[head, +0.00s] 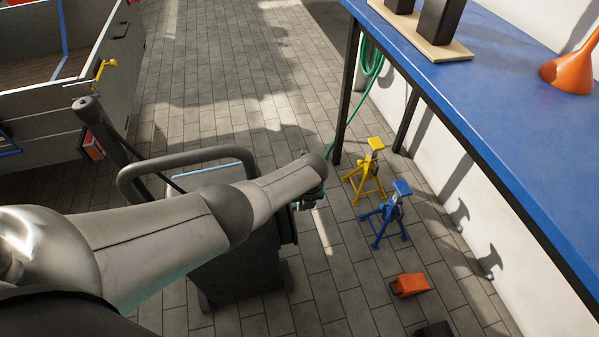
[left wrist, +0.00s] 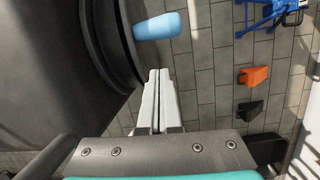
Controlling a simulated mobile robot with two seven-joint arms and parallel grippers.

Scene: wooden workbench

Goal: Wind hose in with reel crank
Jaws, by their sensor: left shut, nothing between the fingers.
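The green hose (head: 371,60) hangs in loops by the blue bench and runs down toward the dark wheeled unit (head: 240,272), which my left arm partly covers. In the left wrist view a dark round rim, seemingly the reel (left wrist: 105,45), fills the upper left. A light blue rounded grip (left wrist: 158,26), seemingly the crank handle, sticks out beside it. My left gripper (left wrist: 158,74) is shut and empty, its fingertips a little below the grip and apart from it in the picture. In the head view it (head: 310,200) is mostly hidden behind the wrist. My right gripper is not in view.
A yellow stand (head: 369,170), a blue stand (head: 391,212) and an orange wedge (head: 410,285) are on the paved floor to the right. The blue bench (head: 500,100) bears an orange funnel (head: 572,70). Open floor lies beyond the unit.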

